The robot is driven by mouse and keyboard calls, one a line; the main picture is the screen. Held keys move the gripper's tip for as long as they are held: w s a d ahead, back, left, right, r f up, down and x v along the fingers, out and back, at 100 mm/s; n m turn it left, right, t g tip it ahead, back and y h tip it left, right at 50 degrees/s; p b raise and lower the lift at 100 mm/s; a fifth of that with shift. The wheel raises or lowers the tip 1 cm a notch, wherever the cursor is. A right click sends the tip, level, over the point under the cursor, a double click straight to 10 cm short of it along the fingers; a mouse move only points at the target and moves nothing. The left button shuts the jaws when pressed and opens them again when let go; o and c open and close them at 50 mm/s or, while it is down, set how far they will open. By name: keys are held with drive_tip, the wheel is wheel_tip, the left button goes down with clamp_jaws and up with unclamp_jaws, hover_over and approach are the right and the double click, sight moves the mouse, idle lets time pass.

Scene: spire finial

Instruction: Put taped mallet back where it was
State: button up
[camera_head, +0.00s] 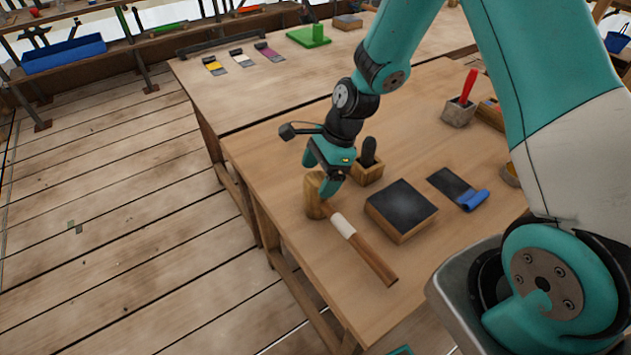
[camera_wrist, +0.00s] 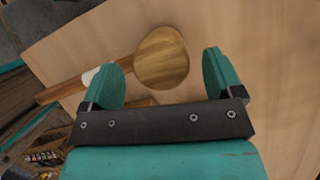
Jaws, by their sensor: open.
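The taped mallet lies on the near wooden table in the head view, with its rounded wooden head (camera_head: 315,197) at the table's left side and its brown handle (camera_head: 372,257) running toward the front right. A white tape band (camera_head: 343,225) wraps the handle near the head. My gripper (camera_head: 322,174) is open, pointing down right at the head. In the wrist view the head (camera_wrist: 161,58) shows between and just beyond the two open fingers (camera_wrist: 168,62). The handle (camera_wrist: 60,90) runs off left, partly hidden behind one finger. I cannot tell whether the fingers touch the head.
A dark-topped block (camera_head: 400,209) sits right of the mallet. A small wooden holder with a dark tool (camera_head: 368,165) stands just behind my gripper. A blue-handled scraper (camera_head: 460,188) and a grey block with a red-handled tool (camera_head: 459,110) lie farther right. The table's front left is clear.

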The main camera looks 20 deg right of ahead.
drive_tip(key=b+v, duration=0.1)
drive_tip(key=v, duration=0.8)
drive_tip(key=s+a+r+n, duration=0.4)
drive_tip(key=s+r+n, duration=0.3)
drive_tip(key=s+n, duration=0.3)
drive_tip(key=s+a+r+n, duration=0.4)
drive_tip(key=s+r+n, duration=0.3)
drive_tip(key=s+n, duration=0.4)
drive_tip(key=n, duration=0.4)
drive_tip(key=shift+a, duration=0.4)
